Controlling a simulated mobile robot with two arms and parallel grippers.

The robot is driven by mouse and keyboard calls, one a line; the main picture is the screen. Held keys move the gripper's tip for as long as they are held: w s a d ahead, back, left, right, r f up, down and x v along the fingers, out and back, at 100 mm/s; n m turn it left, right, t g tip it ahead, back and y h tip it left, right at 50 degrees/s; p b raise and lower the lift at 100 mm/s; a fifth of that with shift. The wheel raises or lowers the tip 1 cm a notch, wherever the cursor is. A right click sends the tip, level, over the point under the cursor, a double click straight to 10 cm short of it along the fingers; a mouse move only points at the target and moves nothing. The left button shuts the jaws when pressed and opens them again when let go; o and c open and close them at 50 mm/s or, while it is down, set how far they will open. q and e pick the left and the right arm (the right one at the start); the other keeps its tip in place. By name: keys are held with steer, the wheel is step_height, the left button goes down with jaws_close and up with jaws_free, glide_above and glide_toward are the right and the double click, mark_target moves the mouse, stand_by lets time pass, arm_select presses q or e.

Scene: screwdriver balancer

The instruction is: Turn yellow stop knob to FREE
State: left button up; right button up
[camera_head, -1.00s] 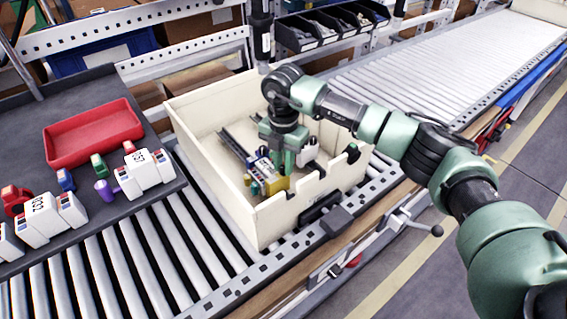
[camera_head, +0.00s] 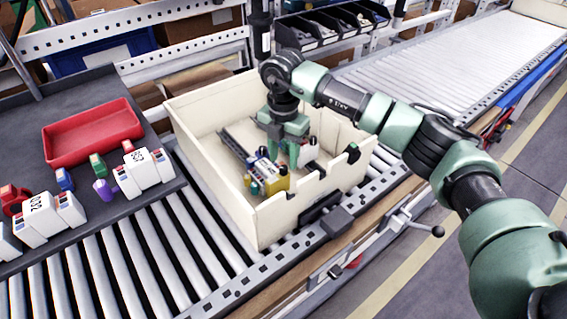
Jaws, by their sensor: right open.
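A yellow block-shaped part (camera_head: 277,183) stands inside the cream box (camera_head: 225,190), among small blue, white and dark parts near its front wall. I cannot make out a separate yellow stop knob or a FREE mark. My right gripper (camera_head: 287,158) points down inside the box, just behind and above the yellow part, with its fingers apart. The fingertips are small and partly hidden by the parts, so contact cannot be told. My left gripper is not in view.
The box sits on a roller conveyor (camera_head: 130,262), with a lever with a dark ball (camera_head: 437,231) on the rail to its right. A dark tray table (camera_head: 80,188) at left carries a red bin (camera_head: 92,135) and white breakers (camera_head: 145,170). Rollers at upper right are clear.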

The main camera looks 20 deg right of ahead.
mark_target(284, 167)
step_height(284, 167, up, 5)
steer(key=shift+f+b, duration=0.1)
steer(key=shift+b, duration=0.2)
